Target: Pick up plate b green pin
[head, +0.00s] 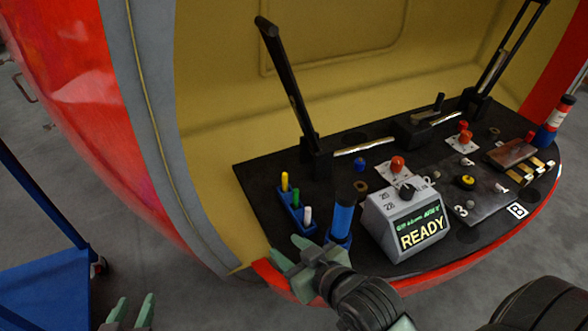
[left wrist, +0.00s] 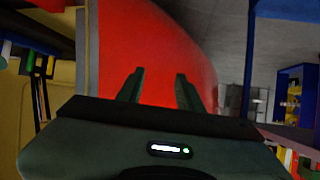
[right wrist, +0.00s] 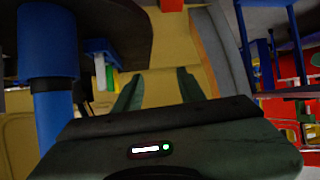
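The green pin (head: 295,197) stands upright in a small blue block (head: 283,213) at the left front of the black board. A yellow pin (head: 285,181) is behind it and a white pin (head: 308,214) in front. In the right wrist view the green pin (right wrist: 114,79) shows left of the fingers, beside the white pin (right wrist: 100,72). My right gripper (head: 286,249) is open and empty near the board's front-left edge, apart from the pins. My left gripper (head: 136,302) is open and empty at the lower left, away from the board.
A blue cylinder (head: 342,216) stands right of the pin block. A grey box (head: 402,222) reading READY is further right. A tall black lever (head: 285,85) rises behind the pins. The red shell (head: 75,90) curves along the left. A blue cart (head: 45,285) is lower left.

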